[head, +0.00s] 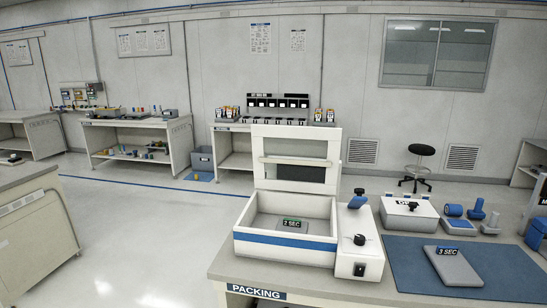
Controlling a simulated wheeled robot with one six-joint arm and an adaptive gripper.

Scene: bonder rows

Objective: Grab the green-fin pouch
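A flat grey pouch (272,223) lies inside the open white machine chamber (285,246) on the packing table. A dark tag reading "2 SEC" with a green edge stands at its top right; this looks like the green-fin pouch. The chamber's walls surround it and its lid (296,146) stands raised behind it. A second grey pouch (455,268), with a blue-edged "3 SEC" tag, lies on the blue mat (510,275) at the right. My gripper is not in view.
The machine's side panel (357,250) with a black knob and blue lever stands right of the chamber. A white box (409,216) and blue-and-grey parts (456,222) line the table's back. Open floor (140,235) lies left of the packing table (310,290). A stool (420,165) stands behind.

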